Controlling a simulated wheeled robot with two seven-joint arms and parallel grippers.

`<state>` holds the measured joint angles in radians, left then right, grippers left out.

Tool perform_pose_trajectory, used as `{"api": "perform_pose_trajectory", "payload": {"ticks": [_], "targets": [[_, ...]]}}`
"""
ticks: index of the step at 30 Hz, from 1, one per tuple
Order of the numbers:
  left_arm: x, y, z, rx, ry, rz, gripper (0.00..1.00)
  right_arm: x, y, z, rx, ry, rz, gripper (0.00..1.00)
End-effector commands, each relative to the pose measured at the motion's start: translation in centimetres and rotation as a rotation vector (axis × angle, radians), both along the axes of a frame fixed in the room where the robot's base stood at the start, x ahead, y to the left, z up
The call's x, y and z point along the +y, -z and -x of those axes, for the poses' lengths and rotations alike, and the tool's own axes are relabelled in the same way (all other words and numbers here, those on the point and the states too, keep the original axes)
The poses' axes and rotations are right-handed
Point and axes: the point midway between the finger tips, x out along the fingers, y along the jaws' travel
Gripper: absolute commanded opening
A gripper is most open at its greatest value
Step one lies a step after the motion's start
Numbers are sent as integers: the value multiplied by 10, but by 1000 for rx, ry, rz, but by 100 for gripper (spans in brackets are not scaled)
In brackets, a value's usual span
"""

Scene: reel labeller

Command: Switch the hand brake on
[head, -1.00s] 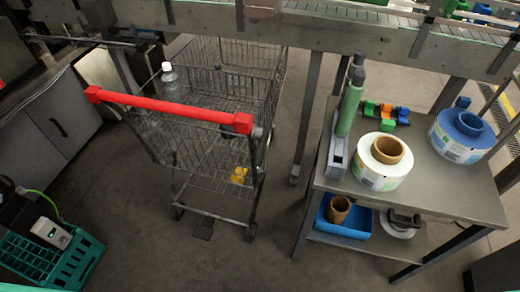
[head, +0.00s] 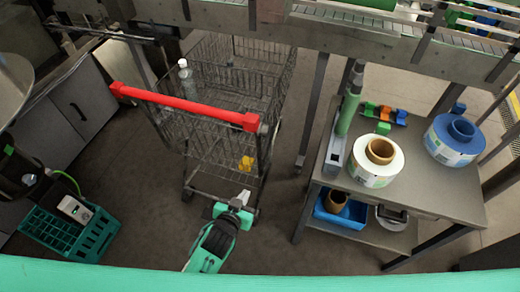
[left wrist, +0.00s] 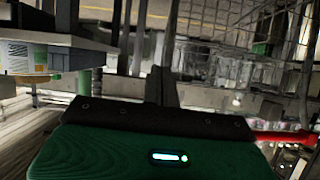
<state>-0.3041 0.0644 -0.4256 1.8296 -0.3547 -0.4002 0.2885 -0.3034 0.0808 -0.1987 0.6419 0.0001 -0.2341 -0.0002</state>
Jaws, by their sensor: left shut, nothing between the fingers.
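A wire shopping cart (head: 225,150) stands on the floor with a red handle bar (head: 185,105). A small grey fitting (head: 263,128) sits at the bar's right end; I cannot tell whether it is the hand brake or how it is set. My left gripper (head: 243,196) is shut and empty, below the bar's right end and in front of the cart's lower frame. In the left wrist view its closed fingers (left wrist: 163,85) point toward the wire basket, and the red bar (left wrist: 290,137) shows at the right edge. My right gripper is out of view.
A grey table (head: 420,185) with label reels (head: 372,172) stands right of the cart. A conveyor (head: 320,40) runs behind. A green crate (head: 65,240) is on the floor at left. A clear bottle (head: 187,80) is at the cart's left.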

Motion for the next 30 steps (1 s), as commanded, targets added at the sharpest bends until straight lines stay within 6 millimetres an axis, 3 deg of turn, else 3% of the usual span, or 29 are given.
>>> {"api": "perform_pose_trajectory", "payload": {"ticks": [1, 3, 6, 9, 23, 30], "targets": [[-5, -34, -3, -41, 1, 19, 0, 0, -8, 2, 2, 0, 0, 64], [-9, -67, -6, -88, 0, 39, 0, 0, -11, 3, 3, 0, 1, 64], [-13, -101, -7, -136, 0, 64, 0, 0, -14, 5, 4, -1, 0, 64], [-15, -120, -8, -164, -1, 78, 0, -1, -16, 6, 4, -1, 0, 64], [-16, -127, -9, -175, -2, 83, 0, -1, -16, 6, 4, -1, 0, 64], [-24, -124, -34, -176, -1, 83, 0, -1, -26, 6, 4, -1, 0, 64]]}}
